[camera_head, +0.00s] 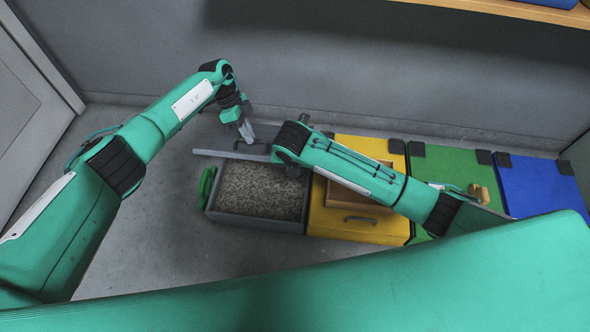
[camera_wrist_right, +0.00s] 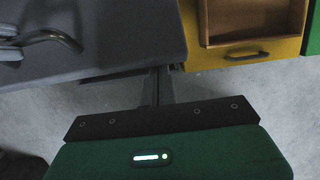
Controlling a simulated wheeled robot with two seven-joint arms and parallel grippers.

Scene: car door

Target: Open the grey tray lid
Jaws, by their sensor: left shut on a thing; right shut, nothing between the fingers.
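The grey tray (camera_head: 258,219) stands on the floor, open at the top, with grey gravel-like filling showing. Its grey lid (camera_head: 215,153) is raised along the back edge and shows nearly edge-on. In the right wrist view the lid (camera_wrist_right: 115,40) is a broad flat grey panel with a dark curved handle (camera_wrist_right: 62,38). My left gripper (camera_head: 248,137) is shut on the lid handle; its fingers show at the left of the right wrist view (camera_wrist_right: 12,42). My right gripper (camera_wrist_right: 158,88) is shut and empty, close to the lid's edge; my right arm hides it in the head view.
A yellow box (camera_head: 345,226) with a wooden tray (camera_head: 345,198) stands right of the grey tray. Green (camera_head: 448,164) and blue (camera_head: 540,187) boxes stand further right. A green part (camera_head: 207,186) sits at the tray's left side. A grey wall is behind; floor is free at left.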

